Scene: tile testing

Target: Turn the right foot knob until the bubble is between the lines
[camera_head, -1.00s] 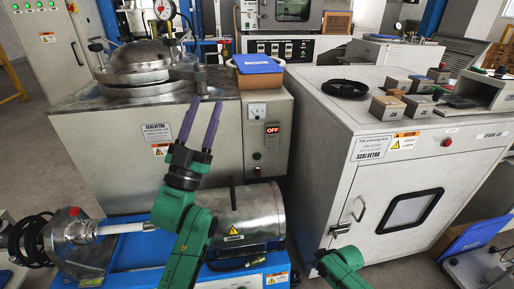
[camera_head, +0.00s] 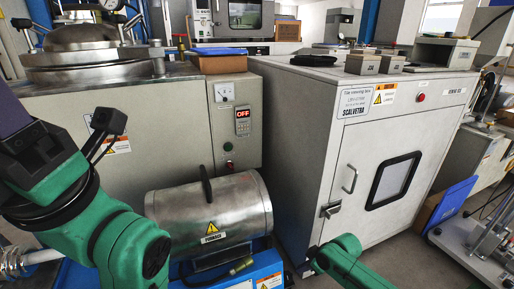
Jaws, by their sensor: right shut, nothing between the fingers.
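No foot knob, bubble or level lines can be made out in the head view. A metal instrument on a white base (camera_head: 478,258) stands at the lower right, partly cut off by the frame edge; its details are too small to tell. My left arm fills the lower left, close to the camera. Its gripper (camera_head: 12,112) shows only as a purple part at the left edge, mostly cut off.
A white cabinet (camera_head: 290,150) with a windowed door stands at the centre right. A grey machine (camera_head: 175,130) with a red display is left of it. A steel cylinder on a blue base (camera_head: 205,215) stands in front. Floor shows between cabinet and instrument.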

